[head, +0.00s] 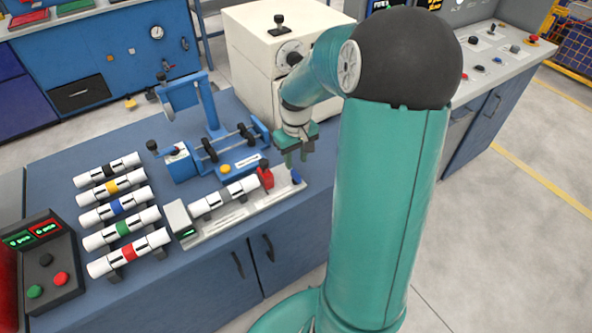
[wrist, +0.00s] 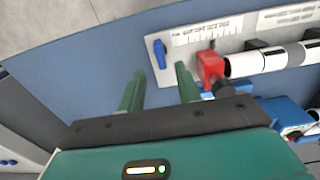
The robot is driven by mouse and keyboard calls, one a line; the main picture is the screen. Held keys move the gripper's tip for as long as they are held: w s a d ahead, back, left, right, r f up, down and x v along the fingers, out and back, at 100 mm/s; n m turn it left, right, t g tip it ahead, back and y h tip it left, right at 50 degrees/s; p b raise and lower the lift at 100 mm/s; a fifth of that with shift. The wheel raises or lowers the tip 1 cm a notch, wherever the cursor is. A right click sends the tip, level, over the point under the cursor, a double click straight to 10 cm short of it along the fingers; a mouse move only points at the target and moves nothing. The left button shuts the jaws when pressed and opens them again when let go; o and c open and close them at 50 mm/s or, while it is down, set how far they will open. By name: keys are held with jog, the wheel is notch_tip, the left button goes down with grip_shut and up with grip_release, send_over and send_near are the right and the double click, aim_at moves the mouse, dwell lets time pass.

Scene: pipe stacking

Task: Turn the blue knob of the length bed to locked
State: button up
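The blue knob (head: 296,177) sits at the right end of the light grey length bed (head: 235,214). In the wrist view the knob (wrist: 160,54) appears upright in the picture, near the end of the bed plate (wrist: 182,53). A red block (head: 265,176) on the bed stands beside the knob and touches or nearly touches the end of a white pipe (head: 240,189). My gripper (head: 297,158) is above the bed's right end, close to the knob. In the wrist view my gripper (wrist: 160,75) has its two green fingers apart with nothing between them. The knob shows just beyond the fingertips.
Several colour-banded white pipes (head: 122,204) lie on a rack at the left. A blue fixture (head: 215,150) stands behind the bed, and a cream machine (head: 262,60) behind that. A button box (head: 45,262) is at the front left. The bench edge runs just in front of the bed.

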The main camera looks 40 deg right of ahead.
aim_at(296, 173)
notch_tip(296, 173, down, 6)
jog(key=shift+r, duration=0.1)
grip_shut()
